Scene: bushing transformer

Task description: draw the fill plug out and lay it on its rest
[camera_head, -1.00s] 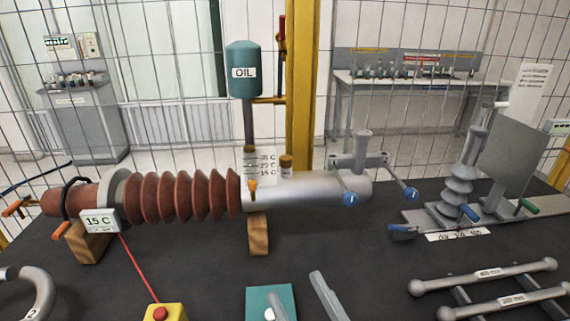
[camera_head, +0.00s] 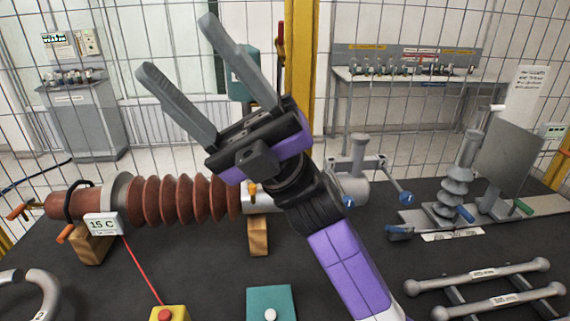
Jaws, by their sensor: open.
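My gripper (camera_head: 175,44) is raised high in the head view, its two long grey fingers spread apart with nothing between them. They point up and left, above the ribbed red-brown bushing (camera_head: 185,198). The grey metal barrel (camera_head: 257,203) of the bushing lies behind my wrist and is mostly covered. The brass-coloured cap on top of the barrel, possibly the fill plug, is hidden behind my arm. A small orange-handled fitting (camera_head: 252,189) shows at the barrel's left end. A teal pad (camera_head: 254,303) with a white round spot lies at the front; I cannot tell whether it is the plug's rest.
A teal oil tank (camera_head: 238,86) stands behind my fingers beside a yellow post (camera_head: 302,30). A yellow box with a red button (camera_head: 167,314) is at the front. Silver bars (camera_head: 490,290) lie front right.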

